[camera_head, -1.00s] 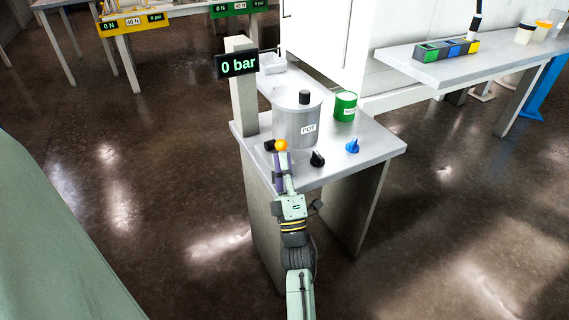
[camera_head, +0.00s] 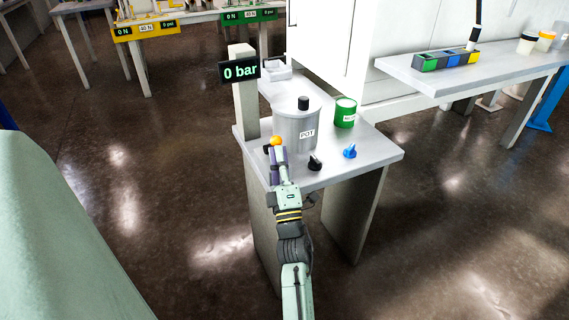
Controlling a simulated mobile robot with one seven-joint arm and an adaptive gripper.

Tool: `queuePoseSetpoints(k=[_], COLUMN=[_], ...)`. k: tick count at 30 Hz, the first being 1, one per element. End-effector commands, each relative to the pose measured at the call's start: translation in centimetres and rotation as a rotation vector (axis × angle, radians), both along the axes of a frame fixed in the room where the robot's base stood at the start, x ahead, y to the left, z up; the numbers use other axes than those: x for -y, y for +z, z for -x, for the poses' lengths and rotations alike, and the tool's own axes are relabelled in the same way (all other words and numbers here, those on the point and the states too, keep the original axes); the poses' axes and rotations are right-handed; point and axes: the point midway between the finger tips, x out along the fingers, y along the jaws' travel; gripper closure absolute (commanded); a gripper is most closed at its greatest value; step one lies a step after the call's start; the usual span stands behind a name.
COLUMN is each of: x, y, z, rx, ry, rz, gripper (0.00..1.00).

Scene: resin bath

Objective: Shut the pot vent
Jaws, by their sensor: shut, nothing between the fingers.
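A grey cylindrical pot (camera_head: 295,133) labelled POT, with a black cap on its lid, stands on a small grey table. Three small controls are near the table's front: an orange knob (camera_head: 275,141) with a dark part beside it, a black handle (camera_head: 315,163) and a blue handle (camera_head: 350,151). No label shows which one is the vent. My gripper (camera_head: 278,151) is shut and empty, just in front of the orange knob at the pot's lower left. The fingers partly hide the knob's base, and I cannot tell whether they touch it.
A post with a "0 bar" display (camera_head: 240,71) stands left of the pot. A green can (camera_head: 345,113) is behind right. The table's front right corner is clear.

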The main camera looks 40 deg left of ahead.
Motion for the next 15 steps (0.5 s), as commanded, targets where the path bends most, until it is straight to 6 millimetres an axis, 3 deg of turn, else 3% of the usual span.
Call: queuePoseSetpoints(k=[15], x=[-2.5], y=[3.4], z=[-1.0], rx=[0.003], ry=[0.000], rz=[-0.003], gripper=[1.00])
